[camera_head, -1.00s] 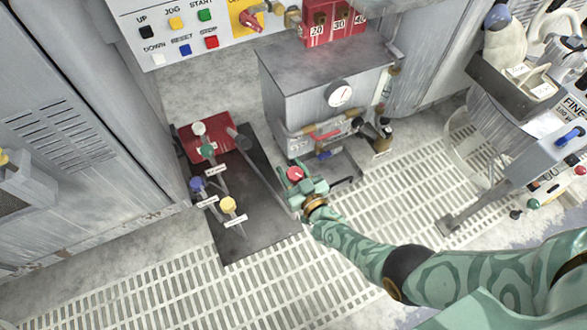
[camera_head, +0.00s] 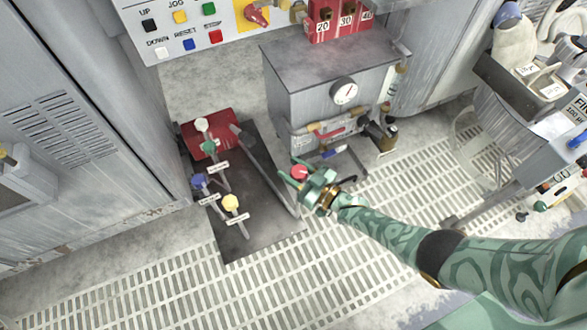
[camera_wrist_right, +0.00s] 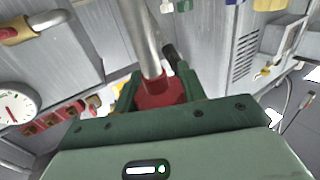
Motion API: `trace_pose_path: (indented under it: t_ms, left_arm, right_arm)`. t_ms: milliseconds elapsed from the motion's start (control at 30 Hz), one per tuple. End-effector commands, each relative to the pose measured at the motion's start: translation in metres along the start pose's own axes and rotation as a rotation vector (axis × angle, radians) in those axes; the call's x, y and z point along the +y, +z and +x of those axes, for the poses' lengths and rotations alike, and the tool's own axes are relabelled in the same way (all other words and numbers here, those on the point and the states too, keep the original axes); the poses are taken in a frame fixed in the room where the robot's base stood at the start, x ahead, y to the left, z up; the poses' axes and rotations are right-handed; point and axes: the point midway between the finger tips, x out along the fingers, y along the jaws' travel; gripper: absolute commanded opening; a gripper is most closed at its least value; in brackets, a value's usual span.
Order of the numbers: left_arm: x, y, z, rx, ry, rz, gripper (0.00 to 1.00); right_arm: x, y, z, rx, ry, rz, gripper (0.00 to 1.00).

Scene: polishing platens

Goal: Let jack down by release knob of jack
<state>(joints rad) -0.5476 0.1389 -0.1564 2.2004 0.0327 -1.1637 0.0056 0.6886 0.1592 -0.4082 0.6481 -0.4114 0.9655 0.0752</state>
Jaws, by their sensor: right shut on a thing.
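A red jack body (camera_head: 208,136) sits at the far end of a dark floor plate (camera_head: 250,222), with a grey bar slanting from it toward the right. My right gripper (camera_head: 304,178) is shut on a red knob (camera_head: 299,171) just right of the plate, in front of the grey cabinet. In the right wrist view the red knob (camera_wrist_right: 160,96) sits between the two green fingers, and a steel rod (camera_wrist_right: 146,38) runs away from it. The lower part of the knob is hidden by the gripper. My left gripper is not in view.
White, green, blue and yellow (camera_head: 231,202) knobs stand on stalks with labels too small to read. A grey cabinet (camera_head: 318,80) with a round gauge (camera_head: 344,92) and pipes stands behind the gripper. Open floor grating (camera_head: 170,295) lies in front.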

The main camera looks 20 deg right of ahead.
Motion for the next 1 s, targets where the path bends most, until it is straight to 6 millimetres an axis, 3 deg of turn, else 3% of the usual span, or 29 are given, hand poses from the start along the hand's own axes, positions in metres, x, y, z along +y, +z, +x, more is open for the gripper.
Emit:
trace_pose_path:
  t_ms: [167,200,267,667,767,1000]
  left_arm:
    - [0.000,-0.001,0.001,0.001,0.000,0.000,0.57]
    - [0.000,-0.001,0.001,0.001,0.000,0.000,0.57]
    - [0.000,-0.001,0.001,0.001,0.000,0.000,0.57]
    - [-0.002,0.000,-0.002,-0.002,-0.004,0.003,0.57]
    - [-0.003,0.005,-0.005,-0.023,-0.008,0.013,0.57]
    - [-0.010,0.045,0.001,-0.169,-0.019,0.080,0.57]
  right_arm:
    - [-0.001,0.002,-0.001,-0.004,0.000,0.000,0.18]
    - [-0.001,0.002,-0.001,-0.004,0.000,0.000,0.46]
    - [-0.001,0.002,-0.001,-0.003,0.000,0.000,0.63]
    - [0.000,-0.001,-0.009,-0.001,0.001,0.000,0.63]
    - [0.000,-0.003,-0.027,-0.001,0.001,-0.002,0.63]
    - [0.000,-0.003,-0.092,-0.001,0.001,-0.002,0.63]
